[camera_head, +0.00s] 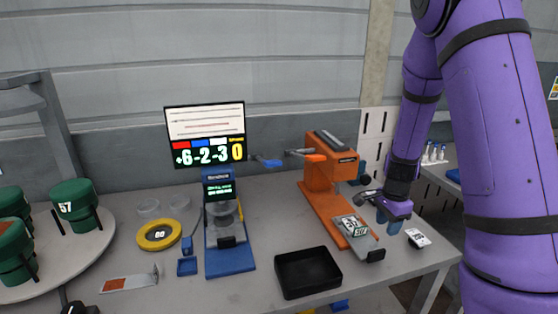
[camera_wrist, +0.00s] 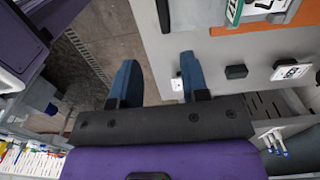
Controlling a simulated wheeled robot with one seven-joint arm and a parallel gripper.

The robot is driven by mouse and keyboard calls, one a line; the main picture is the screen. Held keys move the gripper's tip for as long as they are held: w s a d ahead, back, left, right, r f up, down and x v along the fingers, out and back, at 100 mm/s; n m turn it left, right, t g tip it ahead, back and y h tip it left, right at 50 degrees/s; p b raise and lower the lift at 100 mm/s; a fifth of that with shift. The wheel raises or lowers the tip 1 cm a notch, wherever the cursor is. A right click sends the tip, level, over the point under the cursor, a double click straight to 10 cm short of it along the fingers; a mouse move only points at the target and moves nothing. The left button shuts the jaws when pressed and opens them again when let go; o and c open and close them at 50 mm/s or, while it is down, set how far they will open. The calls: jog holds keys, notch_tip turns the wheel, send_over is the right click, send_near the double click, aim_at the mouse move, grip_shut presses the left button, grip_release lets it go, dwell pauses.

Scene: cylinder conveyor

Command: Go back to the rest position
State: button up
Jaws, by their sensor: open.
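My gripper (camera_head: 389,217) hangs at the right end of the grey table, beside the orange machine. In the wrist view its two blue fingers (camera_wrist: 160,85) are spread apart with nothing between them. They point down over the table's edge and the floor beyond it. My purple arm comes down from the upper right in the head view.
The orange machine (camera_head: 318,185) holds a piece labelled 57 on its plate. A black tray (camera_head: 308,290), a blue device (camera_head: 232,262), a yellow ring (camera_head: 160,248) and a screen (camera_head: 206,107) stand leftward. Green cylinders, one (camera_head: 75,192) labelled 57, sit on a round table (camera_head: 85,262).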

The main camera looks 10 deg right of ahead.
jog(key=s+a+r+n+t+y, duration=0.1)
jog(key=s+a+r+n, duration=0.25)
jog(key=r, duration=0.55)
jog(key=s+a+r+n+t, duration=0.1)
jog(key=s+a+r+n, duration=0.3)
jog(key=r, duration=0.5)
jog(key=s+a+r+n+t, duration=0.1)
jog(key=s+a+r+n, duration=0.2)
jog(key=s+r+n, duration=0.2)
jog(key=s+a+r+n+t+h, duration=0.1)
jog(key=s+r+n, duration=0.4)
jog(key=s, duration=0.5)
jog(key=shift+a+r+t, duration=0.6)
jog(key=shift+a, duration=0.65)
